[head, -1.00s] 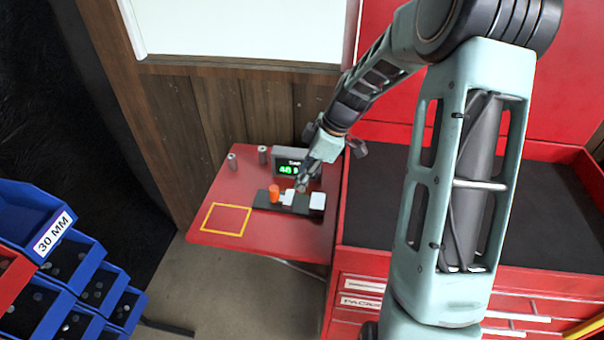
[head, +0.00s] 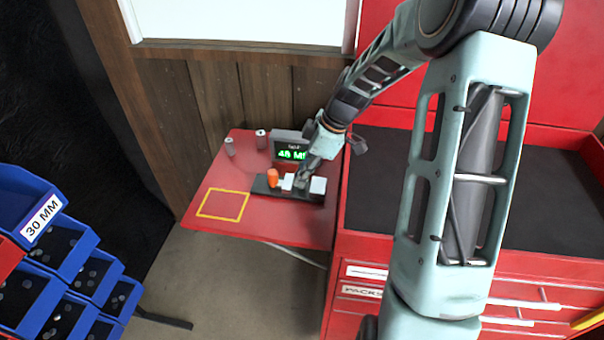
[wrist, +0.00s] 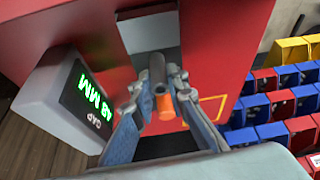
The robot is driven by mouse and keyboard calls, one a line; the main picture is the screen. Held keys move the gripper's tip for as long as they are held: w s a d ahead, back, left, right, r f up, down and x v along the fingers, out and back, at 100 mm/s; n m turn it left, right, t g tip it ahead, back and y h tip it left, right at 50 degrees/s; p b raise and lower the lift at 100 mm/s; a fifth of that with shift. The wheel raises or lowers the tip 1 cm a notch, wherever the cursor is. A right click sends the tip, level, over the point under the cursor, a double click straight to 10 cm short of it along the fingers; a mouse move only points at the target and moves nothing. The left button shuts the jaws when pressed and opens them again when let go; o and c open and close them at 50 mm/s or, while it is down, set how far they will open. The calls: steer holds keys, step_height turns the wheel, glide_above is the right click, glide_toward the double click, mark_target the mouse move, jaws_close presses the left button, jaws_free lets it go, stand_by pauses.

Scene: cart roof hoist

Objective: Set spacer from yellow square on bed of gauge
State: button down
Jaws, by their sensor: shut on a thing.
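The gauge has a dark bed (head: 262,188) on the red table, with an orange knob (head: 272,177) and two pale blocks, the left one (head: 288,181) and the right one (head: 318,186). My gripper (head: 302,183) is low over the bed between these blocks. In the wrist view my gripper (wrist: 157,85) is shut on a dark grey round spacer (wrist: 157,68). The orange knob also shows there (wrist: 166,106). Whether the spacer touches the bed cannot be told. The yellow square (head: 222,204) is empty.
A gap display (head: 291,150) with green digits, seemingly 48 MM, stands behind the gauge. Blue bins (head: 45,225) are at the left; a red cabinet (head: 450,268) adjoins on the right.

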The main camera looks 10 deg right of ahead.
steer(key=shift+f+b, duration=0.25)
steer(key=shift+b, duration=0.15)
stand_by(0.3)
steer(key=c, duration=1.8)
jaws_free()
